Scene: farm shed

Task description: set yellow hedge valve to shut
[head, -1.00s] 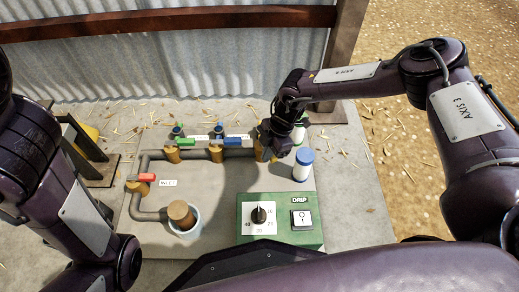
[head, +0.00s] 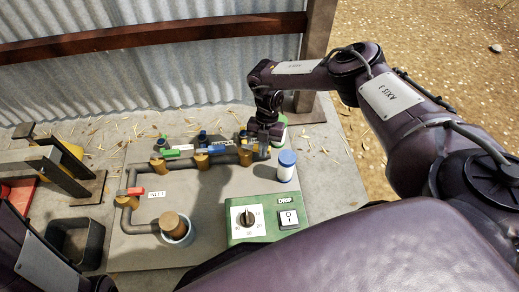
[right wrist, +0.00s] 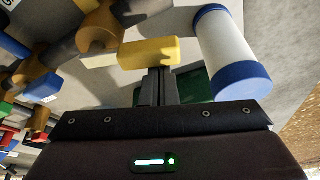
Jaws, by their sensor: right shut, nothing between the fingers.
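The yellow valve handle (right wrist: 150,53) is a short bar beside a brass valve body (right wrist: 99,30) on the grey pipe in the right wrist view. My right gripper (right wrist: 158,88) is shut and empty, its fingertips close to the near side of the handle; I cannot tell whether they touch. In the head view my right gripper (head: 262,142) is over the right end of the pipe and hides most of the yellow handle. The brass body (head: 245,156) shows below it. My left gripper is out of view.
A white bottle with a blue cap (head: 286,166) stands close to the right of my gripper. Green (head: 178,153) and blue (head: 217,148) handles are along the pipe to the left, a red handle (head: 135,191) farther left. The green DRIP box (head: 260,235) is in front.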

